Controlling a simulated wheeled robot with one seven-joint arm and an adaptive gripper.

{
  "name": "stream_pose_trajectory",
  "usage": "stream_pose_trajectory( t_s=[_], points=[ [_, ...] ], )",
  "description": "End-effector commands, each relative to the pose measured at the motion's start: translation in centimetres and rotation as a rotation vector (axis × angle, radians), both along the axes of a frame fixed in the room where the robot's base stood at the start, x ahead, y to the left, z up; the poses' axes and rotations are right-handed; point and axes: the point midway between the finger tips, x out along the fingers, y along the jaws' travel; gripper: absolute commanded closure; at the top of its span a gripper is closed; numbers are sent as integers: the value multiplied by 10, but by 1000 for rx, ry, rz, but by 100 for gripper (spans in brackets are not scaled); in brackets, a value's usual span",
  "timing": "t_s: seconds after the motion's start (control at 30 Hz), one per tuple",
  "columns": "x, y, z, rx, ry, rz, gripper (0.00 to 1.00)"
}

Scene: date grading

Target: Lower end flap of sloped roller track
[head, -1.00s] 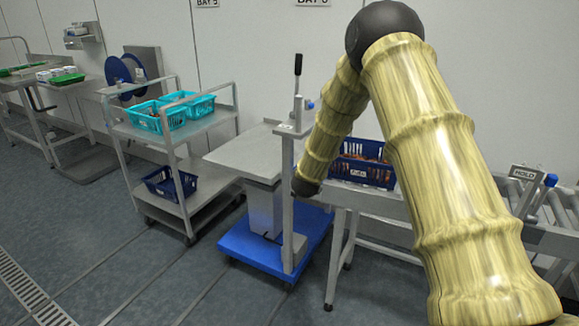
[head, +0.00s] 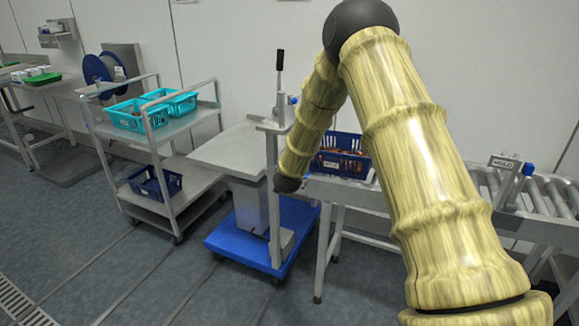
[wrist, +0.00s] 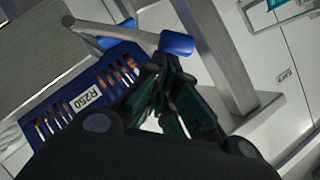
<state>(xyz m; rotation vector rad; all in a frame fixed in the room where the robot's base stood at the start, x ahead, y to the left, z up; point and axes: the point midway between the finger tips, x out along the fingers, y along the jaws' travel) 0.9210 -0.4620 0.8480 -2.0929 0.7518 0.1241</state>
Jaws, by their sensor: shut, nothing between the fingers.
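The sloped roller track (head: 545,195) runs along the right, partly behind my arm. I cannot make out the end flap clearly. In the wrist view, a metal rod with a blue knob (wrist: 177,43) crosses above the crate, beside a metal post (wrist: 217,55). My gripper (wrist: 158,72) is shut and empty, its dark green fingers just below the knob in the picture; contact is unclear. In the head view my arm's end hides it.
A lift table (head: 232,150) on a blue base (head: 250,248) stands left of the track, with an upright black-handled lever (head: 280,70) near it. A shelf cart (head: 190,125) holds turquoise crates and a dark blue one. Floor in front is clear.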

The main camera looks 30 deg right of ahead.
Motion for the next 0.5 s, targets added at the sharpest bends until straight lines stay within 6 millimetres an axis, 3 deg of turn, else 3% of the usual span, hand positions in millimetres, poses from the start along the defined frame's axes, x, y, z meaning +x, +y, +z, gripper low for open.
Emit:
stream_pose_trajectory(
  t_s=[0.2,0.5],
  points=[
    [-14,-3,31,2,-1,3,100],
    [-52,31,45,0,0,13,100]
  ],
)
